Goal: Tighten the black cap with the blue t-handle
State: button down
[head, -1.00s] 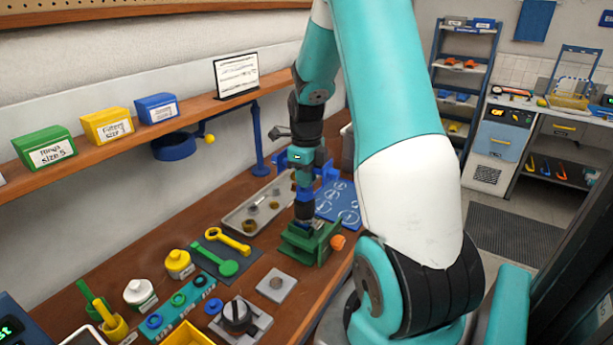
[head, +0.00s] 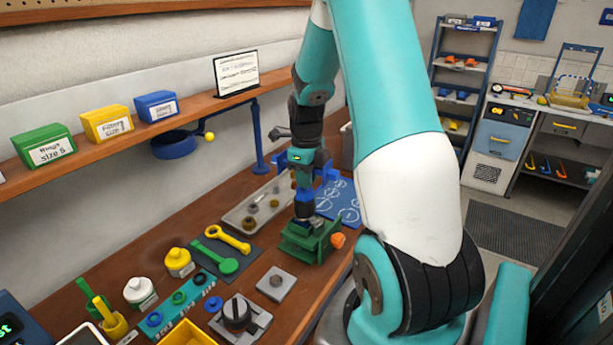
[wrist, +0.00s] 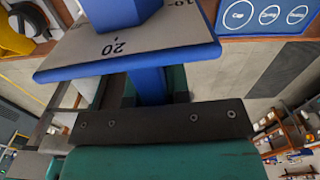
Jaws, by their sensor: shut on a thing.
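My gripper (head: 306,172) is over the bench and shut on the blue t-handle (head: 329,170), whose blue ends stick out beside it. In the wrist view the t-handle's blue shaft (wrist: 150,86) and its grey scale plate marked "20" (wrist: 105,48) fill the area in front of my gripper. The t-handle reaches down towards a dark piece, seemingly the black cap (head: 305,211), on top of a green vise (head: 302,244). Whether the t-handle is seated on the cap cannot be told at this size.
A grey tray (head: 238,219) with small parts is behind the vise, beside a blue outline mat (head: 347,204). Green and yellow wrenches (head: 222,262), bottles and a black knob on a plate (head: 237,314) lie nearer. A wooden shelf with bins (head: 155,106) runs along the wall.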

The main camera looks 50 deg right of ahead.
jog(key=shift+m, duration=0.8)
jog(key=shift+r+p, duration=0.1)
jog(key=shift+p, duration=0.2)
jog(key=shift+m, duration=0.8)
jog(key=shift+a+m+p, duration=0.1)
jog(key=shift+m+p, duration=0.2)
jog(key=shift+m, duration=0.5)
jog(key=shift+m, duration=0.8)
